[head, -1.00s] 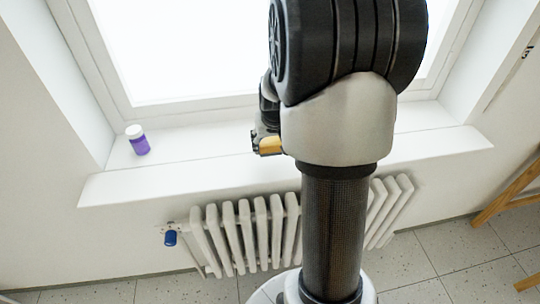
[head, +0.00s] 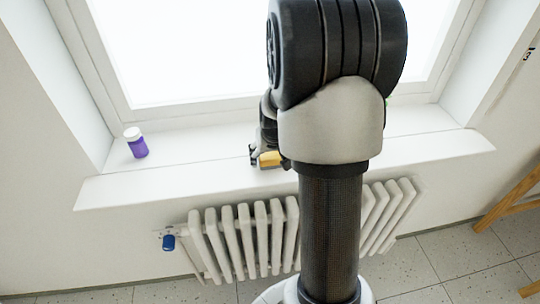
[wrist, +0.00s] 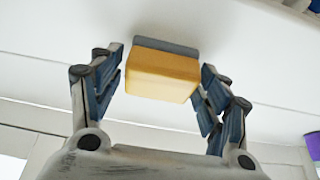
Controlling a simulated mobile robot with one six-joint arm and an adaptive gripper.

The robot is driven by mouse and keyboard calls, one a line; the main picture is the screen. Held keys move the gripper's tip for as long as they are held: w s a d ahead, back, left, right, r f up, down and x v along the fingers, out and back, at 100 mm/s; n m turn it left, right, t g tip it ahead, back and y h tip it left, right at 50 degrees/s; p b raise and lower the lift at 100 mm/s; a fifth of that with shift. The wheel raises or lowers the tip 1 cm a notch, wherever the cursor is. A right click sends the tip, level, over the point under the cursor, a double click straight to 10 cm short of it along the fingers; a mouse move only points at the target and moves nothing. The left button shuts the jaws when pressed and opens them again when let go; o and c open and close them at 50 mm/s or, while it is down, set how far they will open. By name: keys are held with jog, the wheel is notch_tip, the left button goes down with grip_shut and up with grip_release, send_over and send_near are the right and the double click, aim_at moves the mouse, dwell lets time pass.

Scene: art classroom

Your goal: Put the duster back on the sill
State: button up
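The duster (head: 270,159) is a small block with a yellow body and a grey face. It appears to rest on the white window sill (head: 215,175), left of my arm in the head view. In the wrist view the duster (wrist: 163,72) sits between the fingers of my gripper (wrist: 160,80). The fingers are spread, with a narrow gap on each side of the duster. My arm hides part of the sill in the head view.
A purple jar with a white lid (head: 136,143) stands at the sill's left end. A bit of something green (head: 387,101) shows behind my arm. A radiator (head: 240,240) with a blue knob is below. The sill's right part is clear.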

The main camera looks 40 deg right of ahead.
jog(key=shift+o, duration=0.2)
jog(key=shift+r, duration=0.15)
jog(key=p+v, duration=0.5)
jog(key=v, duration=0.7)
jog(key=s+a+r+n+y, duration=0.1)
jog(key=s+a+r, duration=0.1)
jog(key=a+r, duration=0.3)
jog(key=s+a+r+n, duration=0.2)
jog(key=a, duration=0.6)
jog(key=s+a+r+n+y, duration=0.1)
jog(key=s+a+r+n, duration=0.1)
jog(key=s+a, duration=0.9)
jog(key=shift+s+a+r+n+t, duration=0.25)
jog(key=shift+s+n+t, duration=0.15)
jog(key=shift+s+n, duration=0.3)
